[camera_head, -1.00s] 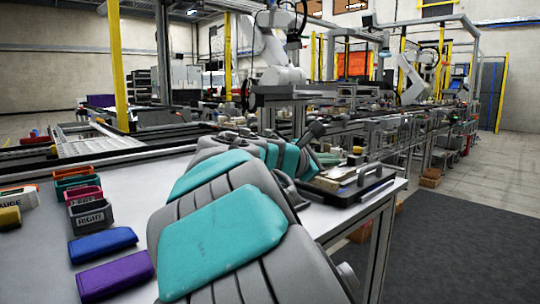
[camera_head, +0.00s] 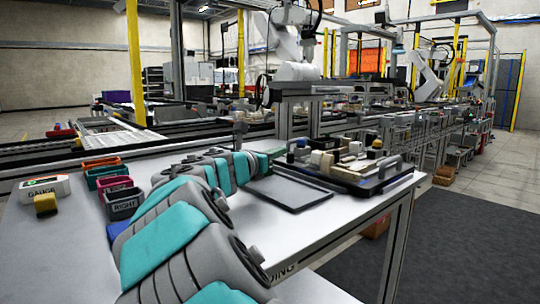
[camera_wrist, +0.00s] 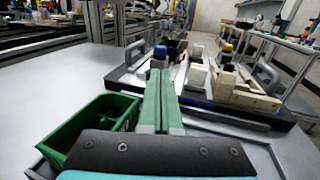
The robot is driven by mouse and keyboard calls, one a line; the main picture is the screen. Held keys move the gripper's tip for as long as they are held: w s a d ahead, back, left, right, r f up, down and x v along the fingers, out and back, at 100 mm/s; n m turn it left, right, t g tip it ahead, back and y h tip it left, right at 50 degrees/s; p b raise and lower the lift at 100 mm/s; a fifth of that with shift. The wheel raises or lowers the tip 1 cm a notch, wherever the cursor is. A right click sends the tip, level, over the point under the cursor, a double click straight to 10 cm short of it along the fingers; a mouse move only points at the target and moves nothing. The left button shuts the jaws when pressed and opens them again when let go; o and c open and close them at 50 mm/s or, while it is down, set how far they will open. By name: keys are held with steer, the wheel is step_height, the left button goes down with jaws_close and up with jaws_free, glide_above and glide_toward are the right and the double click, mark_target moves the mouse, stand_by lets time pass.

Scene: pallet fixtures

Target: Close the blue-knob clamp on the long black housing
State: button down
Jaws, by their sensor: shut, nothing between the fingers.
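A blue knob (camera_wrist: 160,52) shows in the wrist view just beyond my fingertips, at the left part of a black pallet (camera_wrist: 130,74). The knob also shows small in the head view (camera_head: 301,143). Behind it is a dark part (camera_wrist: 176,47) that may be the long black housing; its shape is largely hidden and the clamp's lever position is unclear. My gripper (camera_wrist: 161,78) has green fingers pressed together with nothing between them. The fingers point at the blue knob and overlap its base in the picture; I cannot tell whether they touch.
A yellow knob (camera_wrist: 228,47) and pale blocks (camera_wrist: 250,92) stand on the pallet, which has raised handles (camera_wrist: 268,76). A green bin (camera_wrist: 92,132) lies left of my fingers. A flat dark tray (camera_head: 290,194) lies before the pallet. Labelled bins (camera_head: 123,204) stand at left.

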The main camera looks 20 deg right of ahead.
mark_target(302, 144)
steer(key=x, duration=0.8)
steer(key=shift+w+d, duration=0.1)
steer(key=shift+d, duration=0.1)
steer(key=shift+w+d+r+p, duration=0.1)
steer(key=shift+w+d+p, duration=0.05)
steer(key=shift+d+p, duration=0.35)
steer(key=shift+w+d+r+p, duration=0.15)
steer(key=shift+d+p, duration=0.15)
steer(key=shift+d, duration=0.35)
steer(key=shift+w+d+f, duration=0.2)
steer(key=shift+d+f, duration=0.05)
steer(key=shift+d, duration=0.1)
steer(key=shift+a, duration=0.15)
steer(key=p+v, duration=0.1)
steer(key=v, duration=1.3)
